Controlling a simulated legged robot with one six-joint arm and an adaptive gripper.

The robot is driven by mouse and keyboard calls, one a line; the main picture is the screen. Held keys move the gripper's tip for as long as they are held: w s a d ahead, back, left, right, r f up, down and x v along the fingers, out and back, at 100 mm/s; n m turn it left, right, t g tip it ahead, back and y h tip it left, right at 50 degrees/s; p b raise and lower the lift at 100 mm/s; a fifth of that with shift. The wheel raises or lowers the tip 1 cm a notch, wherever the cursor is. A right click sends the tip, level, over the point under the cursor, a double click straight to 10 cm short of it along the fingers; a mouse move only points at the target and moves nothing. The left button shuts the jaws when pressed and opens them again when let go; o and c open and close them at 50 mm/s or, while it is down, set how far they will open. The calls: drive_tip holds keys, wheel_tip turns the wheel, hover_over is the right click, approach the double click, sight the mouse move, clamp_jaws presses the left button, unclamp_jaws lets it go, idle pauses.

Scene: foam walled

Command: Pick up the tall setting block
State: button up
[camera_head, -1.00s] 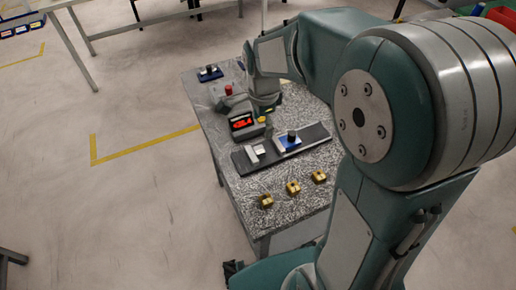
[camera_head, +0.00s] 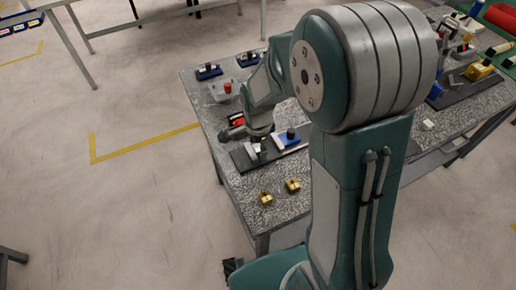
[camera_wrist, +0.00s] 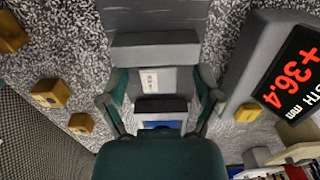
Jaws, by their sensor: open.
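A grey block with a small white label, which I take for the tall setting block (camera_wrist: 172,80), sits between my gripper's fingers in the wrist view. My gripper (camera_wrist: 160,98) is open, with one green-grey finger on each side of the block. I cannot tell whether either finger touches it. In the head view my gripper (camera_head: 258,140) is low over the dark rail (camera_head: 239,157) on the speckled table, and it hides most of the block.
A blue-based piece with a black knob (camera_head: 291,135) stands just right of the block. A readout with red digits (camera_wrist: 291,75) is close beside my gripper. Blue-based pieces (camera_head: 208,71) stand at the back left.

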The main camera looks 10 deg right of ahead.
sight(258, 147)
clamp_jaws()
drive_tip(key=shift+r, duration=0.1)
drive_tip(key=shift+r, duration=0.3)
wheel_tip(258, 147, up, 2)
drive_tip(key=shift+r, duration=0.1)
drive_tip(key=s+d+r, duration=0.1)
drive_tip(key=s+r, duration=0.9)
drive_tip(key=s, duration=0.4)
